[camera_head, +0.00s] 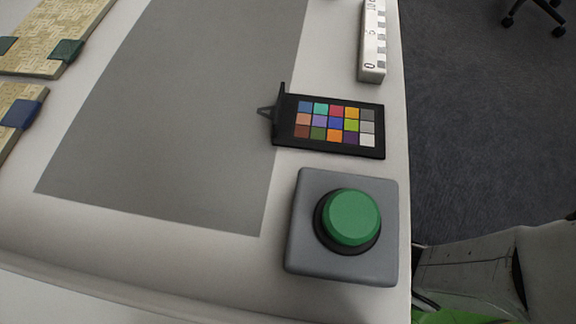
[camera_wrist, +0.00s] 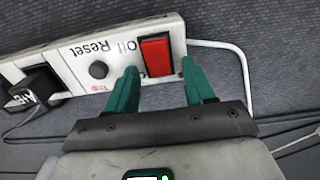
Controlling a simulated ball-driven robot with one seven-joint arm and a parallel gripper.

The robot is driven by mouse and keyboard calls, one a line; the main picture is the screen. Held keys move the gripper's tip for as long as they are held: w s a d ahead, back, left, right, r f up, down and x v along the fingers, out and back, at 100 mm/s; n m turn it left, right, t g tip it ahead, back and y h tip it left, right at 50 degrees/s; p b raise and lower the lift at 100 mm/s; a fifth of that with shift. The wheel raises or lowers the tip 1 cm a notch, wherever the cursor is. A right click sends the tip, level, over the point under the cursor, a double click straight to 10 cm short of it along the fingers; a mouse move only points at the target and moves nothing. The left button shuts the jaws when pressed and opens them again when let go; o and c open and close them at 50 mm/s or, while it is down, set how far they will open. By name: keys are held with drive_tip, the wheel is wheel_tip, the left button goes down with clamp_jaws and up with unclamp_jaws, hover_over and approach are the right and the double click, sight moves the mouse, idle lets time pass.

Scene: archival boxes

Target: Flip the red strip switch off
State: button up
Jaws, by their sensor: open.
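The red strip switch (camera_wrist: 157,56) is a red rocker at one end of a white power strip (camera_wrist: 122,73), in the wrist view. The words "Off" and "Reset" are printed beside it and appear upside down. My gripper (camera_wrist: 160,78) is open, its two green fingers on either side of the red switch. I cannot tell whether the fingertips touch the strip. In the head view neither the strip's switch nor my gripper can be made out.
A black plug (camera_wrist: 33,88) sits in the strip and a round black button (camera_wrist: 98,69) is beside the switch. A white cable (camera_wrist: 240,62) runs right. The head view shows a table (camera_head: 130,230) with a green button (camera_head: 351,217), colour chart (camera_head: 335,124) and grey mat (camera_head: 190,100).

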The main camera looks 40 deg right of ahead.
clamp_jaws()
drive_tip(key=shift+s+d+r+t+y+p, duration=0.25)
drive_tip(key=shift+t+y+p, duration=0.25)
drive_tip(key=shift+p, duration=0.5)
drive_tip(key=shift+s+f+t+y+p, duration=0.1)
drive_tip(key=shift+t+y+p, duration=0.3)
drive_tip(key=shift+t, duration=0.5)
unclamp_jaws()
